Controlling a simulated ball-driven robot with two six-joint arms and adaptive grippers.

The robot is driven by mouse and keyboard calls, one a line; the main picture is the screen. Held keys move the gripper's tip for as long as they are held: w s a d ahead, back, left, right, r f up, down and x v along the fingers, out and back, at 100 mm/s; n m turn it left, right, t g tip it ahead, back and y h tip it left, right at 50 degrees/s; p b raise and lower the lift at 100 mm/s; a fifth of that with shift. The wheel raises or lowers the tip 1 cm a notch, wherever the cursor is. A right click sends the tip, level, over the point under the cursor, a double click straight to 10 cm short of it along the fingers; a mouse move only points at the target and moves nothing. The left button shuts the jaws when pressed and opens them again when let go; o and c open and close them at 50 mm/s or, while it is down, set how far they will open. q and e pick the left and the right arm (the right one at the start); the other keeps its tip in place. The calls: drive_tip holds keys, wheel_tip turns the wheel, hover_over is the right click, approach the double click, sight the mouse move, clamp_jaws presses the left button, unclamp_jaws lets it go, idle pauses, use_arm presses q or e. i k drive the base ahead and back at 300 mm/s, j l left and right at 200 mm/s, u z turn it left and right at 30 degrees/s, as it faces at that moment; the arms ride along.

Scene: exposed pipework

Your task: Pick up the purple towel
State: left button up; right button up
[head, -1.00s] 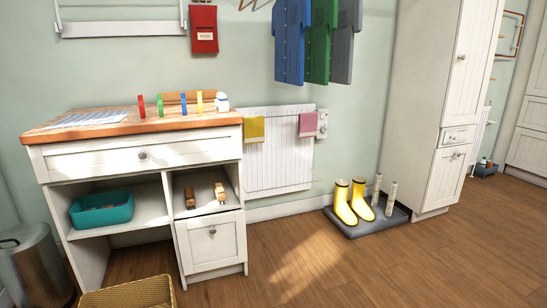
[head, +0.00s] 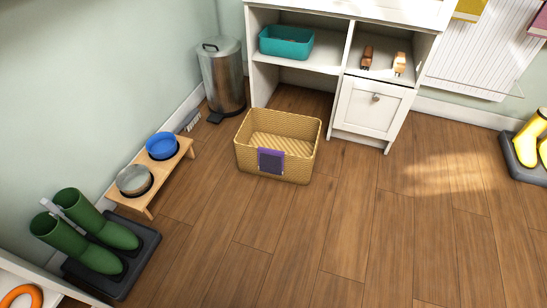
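A small purple towel (head: 271,161) hangs over the near rim of a yellow woven basket (head: 243,153), with a darker panel on its front. The basket stands on the wooden floor in front of the white cabinet and looks empty inside. Neither of my grippers is in view. At the right edge, a yellow cloth (head: 468,9) and part of a pink cloth (head: 538,20) hang on the radiator.
A metal pedal bin (head: 222,78) stands behind the basket to the left. A wooden bowl stand (head: 142,200) and green boots (head: 85,232) on a dark tray line the left wall.

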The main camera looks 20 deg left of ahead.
sight(271, 161)
drive_tip(key=i+l+u, duration=0.1)
drive_tip(key=i, duration=0.35)
drive_tip(key=i+l+u, duration=0.15)
drive_tip(key=i, duration=0.25)
drive_tip(key=i+l+u, duration=0.1)
drive_tip(key=i+l, duration=0.15)
drive_tip(key=i, duration=0.2)
drive_tip(key=u, duration=1.4)
